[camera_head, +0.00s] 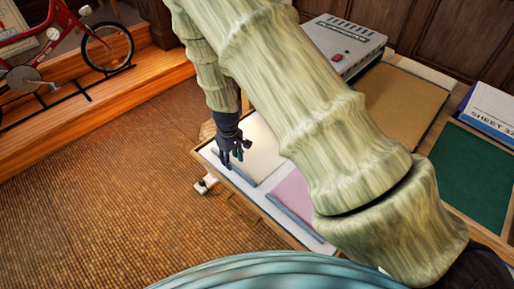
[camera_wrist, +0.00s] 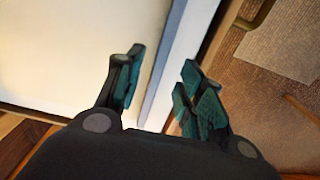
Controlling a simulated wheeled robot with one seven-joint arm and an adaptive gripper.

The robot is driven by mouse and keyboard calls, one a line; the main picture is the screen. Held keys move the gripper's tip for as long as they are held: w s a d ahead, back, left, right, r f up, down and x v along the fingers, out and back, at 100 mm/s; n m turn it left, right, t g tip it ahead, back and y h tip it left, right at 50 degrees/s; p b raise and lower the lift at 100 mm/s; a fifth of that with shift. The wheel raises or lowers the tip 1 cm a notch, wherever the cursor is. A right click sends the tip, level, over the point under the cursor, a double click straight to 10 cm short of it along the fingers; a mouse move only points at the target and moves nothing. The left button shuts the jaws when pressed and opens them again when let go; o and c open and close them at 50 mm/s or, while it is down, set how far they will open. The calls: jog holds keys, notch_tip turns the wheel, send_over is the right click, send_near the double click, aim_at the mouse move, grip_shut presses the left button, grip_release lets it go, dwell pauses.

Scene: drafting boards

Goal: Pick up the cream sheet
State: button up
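The cream sheet (camera_head: 262,152) lies on a white board, partly hidden behind my arm in the head view. A grey strip (camera_head: 238,172) runs along its near edge. In the wrist view the cream sheet (camera_wrist: 60,50) fills the left side, with the grey strip (camera_wrist: 164,65) along its right edge. My gripper (camera_head: 236,154) is just above that edge. In the wrist view the fingers of my gripper (camera_wrist: 162,88) are apart, one over the sheet side and one over the white border. Nothing shows held between them; contact with the sheet cannot be told.
A pink sheet (camera_head: 291,195) with a grey strip lies beside the cream one. A brown board (camera_head: 402,102), a green board (camera_head: 470,172), a grey box (camera_head: 343,42) and a box marked SHEET (camera_head: 490,112) are to the right. A red bicycle (camera_head: 100,45) stands left.

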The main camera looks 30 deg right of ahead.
jog(key=shift+w+f, duration=0.1)
jog(key=shift+f, duration=1.55)
grip_shut()
